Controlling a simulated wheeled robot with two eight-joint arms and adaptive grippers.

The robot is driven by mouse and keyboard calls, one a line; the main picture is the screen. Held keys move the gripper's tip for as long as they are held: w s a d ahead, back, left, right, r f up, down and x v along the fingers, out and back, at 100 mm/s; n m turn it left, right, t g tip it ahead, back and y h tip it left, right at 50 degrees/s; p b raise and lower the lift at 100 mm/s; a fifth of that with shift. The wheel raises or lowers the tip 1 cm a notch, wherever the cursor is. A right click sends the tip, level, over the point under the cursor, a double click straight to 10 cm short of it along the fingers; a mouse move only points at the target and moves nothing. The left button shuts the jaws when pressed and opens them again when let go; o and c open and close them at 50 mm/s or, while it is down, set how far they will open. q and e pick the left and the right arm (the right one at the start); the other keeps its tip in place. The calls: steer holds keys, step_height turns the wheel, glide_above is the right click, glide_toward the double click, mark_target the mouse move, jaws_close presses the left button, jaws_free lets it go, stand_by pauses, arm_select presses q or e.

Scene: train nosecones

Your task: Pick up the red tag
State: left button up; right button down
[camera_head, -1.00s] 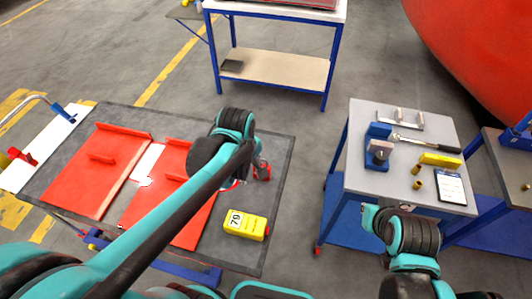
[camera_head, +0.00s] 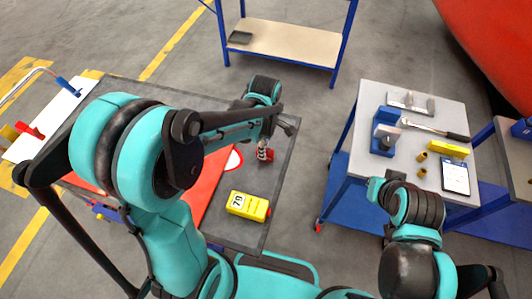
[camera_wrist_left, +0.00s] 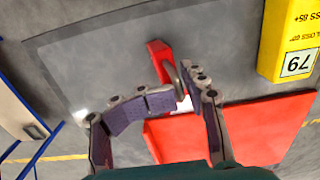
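A small red piece with a grey loop (camera_head: 265,154) lies on the dark mat right of the red panels; I take it for the red tag. In the left wrist view the red piece (camera_wrist_left: 158,52) lies just beyond the fingers, its grey loop near the fingertips. My left gripper (camera_head: 268,138) hangs over it, partly hidden by its own arm.
A yellow box marked 79 (camera_head: 248,205) lies on the mat close by. A red panel (camera_head: 213,190) and a red-and-white round piece (camera_head: 234,160) lie to the left. A grey cart (camera_head: 375,100) with tools stands at right. Floor shows between mat and cart.

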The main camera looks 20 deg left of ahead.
arm_select(q)
step_height(320, 180, down, 4)
steer(key=shift+w+d+r+b, duration=0.1)
steer(key=shift+b, duration=0.25)
jaws_close()
stand_by(0.4)
